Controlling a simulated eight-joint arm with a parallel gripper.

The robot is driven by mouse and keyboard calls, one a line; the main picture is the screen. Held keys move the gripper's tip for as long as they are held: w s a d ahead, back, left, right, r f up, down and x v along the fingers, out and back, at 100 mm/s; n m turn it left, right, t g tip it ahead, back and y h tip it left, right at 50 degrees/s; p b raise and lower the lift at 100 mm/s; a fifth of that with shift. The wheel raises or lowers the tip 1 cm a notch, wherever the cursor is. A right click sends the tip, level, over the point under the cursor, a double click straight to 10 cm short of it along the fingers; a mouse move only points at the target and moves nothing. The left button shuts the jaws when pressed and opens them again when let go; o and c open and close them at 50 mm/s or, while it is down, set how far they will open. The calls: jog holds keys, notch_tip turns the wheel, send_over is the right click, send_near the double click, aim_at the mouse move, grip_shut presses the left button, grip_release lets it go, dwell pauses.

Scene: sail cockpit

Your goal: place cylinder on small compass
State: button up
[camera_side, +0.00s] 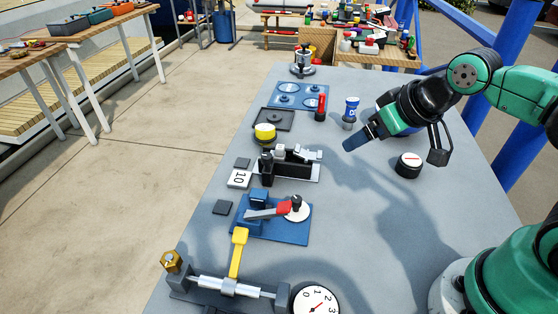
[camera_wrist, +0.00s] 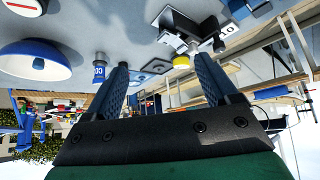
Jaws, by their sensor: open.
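A small blue and white cylinder (camera_side: 351,110) with a label stands upright on the grey table, just beyond my gripper (camera_side: 360,138). It also shows in the wrist view (camera_wrist: 99,70), left of the left finger. A small round black dial with a white face and a red mark, seemingly the small compass (camera_side: 409,160), lies on the table to the right of my gripper. It shows at the top left of the wrist view (camera_wrist: 24,8). In the wrist view my gripper (camera_wrist: 160,62) has its two blue fingers apart with nothing between them.
A red cylinder (camera_side: 320,107), a yellow-topped knob (camera_side: 265,131), a black clamp (camera_side: 290,165), a blue lever fixture (camera_side: 272,215) and a large gauge (camera_side: 316,300) line the left. The centre-front table is clear.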

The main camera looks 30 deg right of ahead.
notch_tip(320, 180, up, 4)
jog(key=n+t+y, duration=0.2)
jog(key=t, duration=0.4)
send_over(347, 101)
jog(key=s+d, duration=0.3)
jog(key=s, duration=0.1)
jog(key=shift+y, duration=0.3)
jog(key=f, duration=1)
jog(key=shift+a+f, duration=0.3)
jog(key=shift+f, duration=0.05)
jog(key=shift+w+a+f, duration=0.1)
jog(key=shift+w+f, duration=0.15)
jog(key=shift+x, duration=2.55)
